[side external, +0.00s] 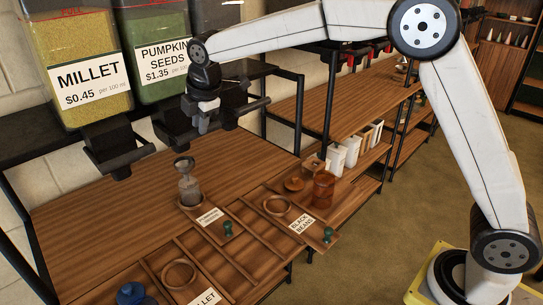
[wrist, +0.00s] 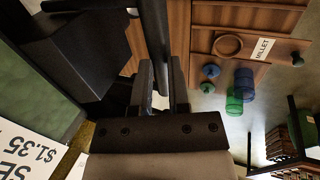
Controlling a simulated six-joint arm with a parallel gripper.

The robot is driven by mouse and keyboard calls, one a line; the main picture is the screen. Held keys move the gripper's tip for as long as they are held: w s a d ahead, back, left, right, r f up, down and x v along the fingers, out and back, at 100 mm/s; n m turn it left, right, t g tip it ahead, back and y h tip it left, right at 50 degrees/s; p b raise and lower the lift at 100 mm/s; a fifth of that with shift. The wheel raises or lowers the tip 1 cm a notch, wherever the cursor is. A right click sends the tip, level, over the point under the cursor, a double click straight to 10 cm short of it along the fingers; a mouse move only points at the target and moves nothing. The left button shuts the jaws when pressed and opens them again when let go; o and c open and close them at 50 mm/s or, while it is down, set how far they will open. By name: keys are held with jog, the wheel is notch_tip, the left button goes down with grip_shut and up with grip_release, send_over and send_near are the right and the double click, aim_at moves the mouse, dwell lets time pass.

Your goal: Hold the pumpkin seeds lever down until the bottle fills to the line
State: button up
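The pumpkin seeds bin (side external: 160,50) is a green-filled dispenser with a $1.35 label; part of the label (wrist: 30,150) shows in the wrist view. Its black spout and lever (side external: 240,108) are partly hidden by my gripper (side external: 205,118), which is at the lever's height. In the wrist view, a dark bar of the dispenser (wrist: 179,40) runs down to my fingers (wrist: 162,88). I cannot tell whether they grip it or only touch it. A clear greyish bottle (side external: 188,188) stands upright on the counter below the spout. Its fill line and level are too small to read.
The millet bin (side external: 75,65) and its spout (side external: 118,148) are to the left. A brown-red jar (side external: 324,188) stands by the black beans label. In the wrist view, blue (wrist: 244,82) and green jars (wrist: 234,102) stand near the millet label. The counter left of the bottle is clear.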

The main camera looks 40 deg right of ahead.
jog(key=shift+w+f, duration=0.1)
jog(key=shift+f, duration=1.4)
dwell(0.9)
jog(key=shift+r, duration=0.35)
dwell(1.2)
jog(key=shift+r, duration=2.35)
jog(key=shift+r, duration=0.1)
jog(key=shift+r, duration=2.4)
jog(key=s+d+f+m, duration=0.4)
jog(key=s+f+m, duration=0.2)
jog(key=s, duration=0.3)
jog(key=s+d+f+m+g, duration=0.1)
jog(key=s+d+f+m, duration=0.3)
jog(key=s+f+m, duration=0.2)
jog(key=s+d+f+m, duration=0.5)
jog(key=s+f, duration=0.5)
jog(key=s, duration=0.3)
jog(key=shift+s+m, duration=0.25)
jog(key=shift+m, duration=0.25)
